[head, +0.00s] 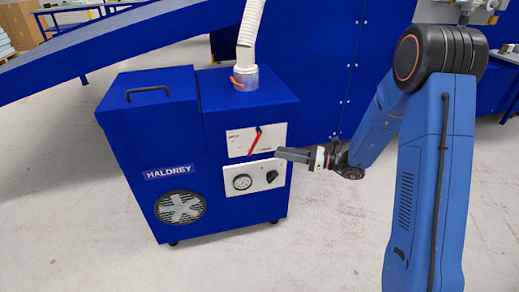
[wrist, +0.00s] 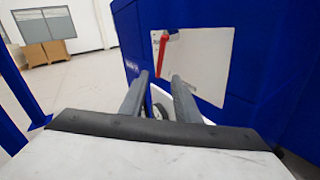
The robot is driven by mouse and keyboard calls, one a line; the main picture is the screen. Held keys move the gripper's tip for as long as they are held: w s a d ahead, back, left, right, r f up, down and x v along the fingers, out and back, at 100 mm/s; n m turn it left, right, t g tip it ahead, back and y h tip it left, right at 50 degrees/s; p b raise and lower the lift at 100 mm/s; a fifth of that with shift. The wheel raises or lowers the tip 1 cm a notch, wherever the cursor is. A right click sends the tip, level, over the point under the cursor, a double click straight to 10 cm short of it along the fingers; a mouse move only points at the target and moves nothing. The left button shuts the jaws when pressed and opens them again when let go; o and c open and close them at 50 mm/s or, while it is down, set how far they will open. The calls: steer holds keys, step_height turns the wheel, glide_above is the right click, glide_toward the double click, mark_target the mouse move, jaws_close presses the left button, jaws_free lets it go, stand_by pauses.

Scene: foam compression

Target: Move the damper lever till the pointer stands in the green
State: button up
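A red lever (head: 255,140) stands tilted on the upper white panel (head: 238,145) on the front of a blue cabinet. It also shows in the wrist view (wrist: 162,52), its lower end appearing between my fingertips. A round white gauge (head: 242,182) sits on the lower white panel; its pointer and any green band are too small to read. My gripper (head: 279,154) is just right of the lever in the head view, pointing at the cabinet. In the wrist view its two fingers (wrist: 160,76) are apart, with nothing visibly held. Contact with the lever cannot be told.
A black knob (head: 272,176) sits right of the gauge. A white hose (head: 250,35) rises from a clear collar with an orange-red tab (head: 237,81) on the cabinet top (head: 215,78). A blue machine stands behind. The floor (head: 330,230) in front is clear.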

mark_target(254, 145)
steer(key=x, duration=0.9)
steer(key=shift+w+a, duration=0.1)
steer(key=shift+a, duration=0.3)
jaws_close()
